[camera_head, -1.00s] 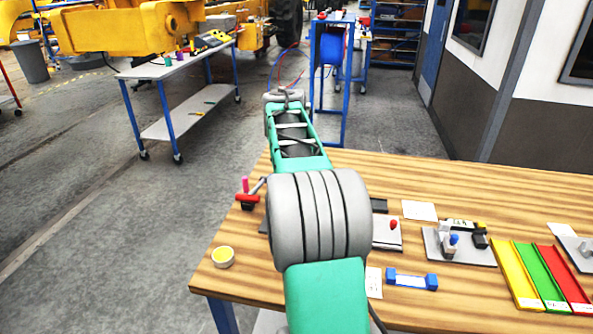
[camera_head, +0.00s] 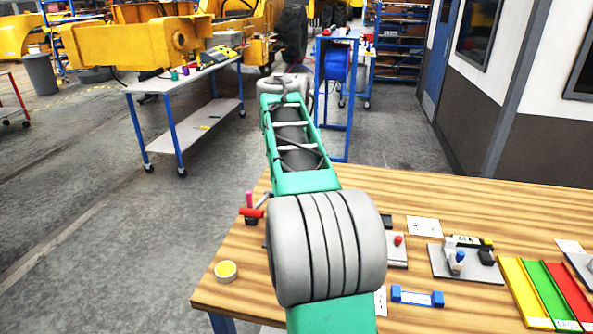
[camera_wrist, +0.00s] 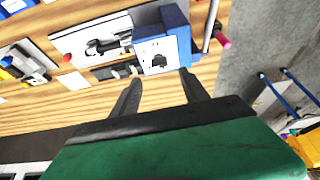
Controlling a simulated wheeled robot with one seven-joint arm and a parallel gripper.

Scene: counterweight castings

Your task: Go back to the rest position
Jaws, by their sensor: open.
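My gripper (camera_wrist: 160,90) shows in the wrist view with its two dark fingers spread apart and nothing between them. The wooden workbench (camera_wrist: 45,115) lies beyond the fingers. A blue block with a white label (camera_wrist: 158,55) shows beyond the fingertips on the bench. In the head view my green and grey arm stretches forward over the left part of the workbench (camera_head: 400,180). The gripper itself is hidden there behind the arm.
A yellow-topped round tin (camera_head: 226,271) sits at the bench's front left corner. A blue part (camera_head: 417,297), a grey fixture plate (camera_head: 465,263) and coloured trays (camera_head: 545,290) lie right of my arm. A wheeled cart (camera_head: 190,128) stands on open floor.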

